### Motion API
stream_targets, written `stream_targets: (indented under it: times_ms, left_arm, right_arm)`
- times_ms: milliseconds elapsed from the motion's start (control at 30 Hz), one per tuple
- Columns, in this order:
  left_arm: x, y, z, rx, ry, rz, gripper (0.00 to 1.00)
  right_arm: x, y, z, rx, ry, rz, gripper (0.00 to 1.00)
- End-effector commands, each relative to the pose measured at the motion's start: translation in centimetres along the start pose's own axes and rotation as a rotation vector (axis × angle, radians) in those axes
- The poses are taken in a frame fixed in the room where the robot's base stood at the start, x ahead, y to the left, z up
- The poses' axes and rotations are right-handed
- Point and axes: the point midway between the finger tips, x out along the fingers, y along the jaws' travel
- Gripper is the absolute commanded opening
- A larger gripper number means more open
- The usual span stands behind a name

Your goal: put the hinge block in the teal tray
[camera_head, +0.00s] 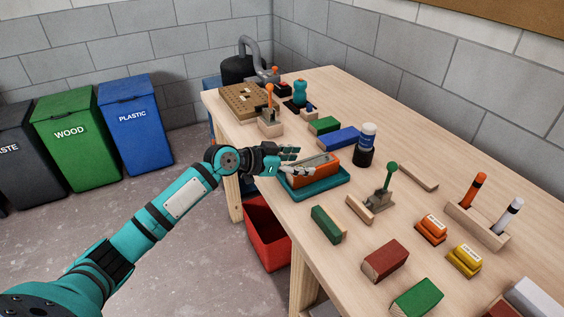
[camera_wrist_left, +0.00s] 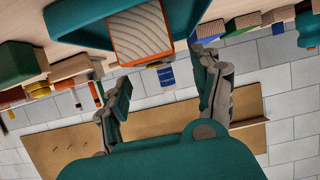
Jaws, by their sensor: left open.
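An orange-painted wooden block (camera_head: 313,173) lies in the teal tray (camera_head: 322,190) near the table's left edge. It looks like the hinge block, though no label shows. My left gripper (camera_head: 300,160) is open at the block's near left end, its fingers pointing right over the tray. In the left wrist view the block's bare wood end (camera_wrist_left: 139,34) sits within the teal tray (camera_wrist_left: 190,18). The open fingers of my left gripper (camera_wrist_left: 165,68) are empty there, apart from the block's end. My right gripper is not in view.
Green (camera_head: 326,225) and blue (camera_head: 338,137) blocks, a dark bottle (camera_head: 365,146) and a green-knobbed lever (camera_head: 384,190) stand around the tray. A pegboard block (camera_head: 247,101) is at the back. A red bin (camera_head: 268,236) stands below the table's left edge.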

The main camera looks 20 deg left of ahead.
Motion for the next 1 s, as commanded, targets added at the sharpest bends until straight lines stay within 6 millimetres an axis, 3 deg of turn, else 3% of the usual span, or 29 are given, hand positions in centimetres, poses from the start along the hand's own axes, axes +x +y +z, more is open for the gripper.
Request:
stream_targets:
  times_ms: [200,400,1000]
  left_arm:
    - [-4.5,0.1,0.2,0.004,-0.004,0.001,0.66]
    - [-6.7,0.1,0.1,0.001,-0.002,0.001,0.66]
    - [-7.1,0.1,0.0,0.001,0.0,0.001,0.66]
  right_arm:
    - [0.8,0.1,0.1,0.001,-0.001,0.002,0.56]
    - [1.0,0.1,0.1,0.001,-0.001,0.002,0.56]
    - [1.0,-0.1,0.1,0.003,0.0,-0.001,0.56]
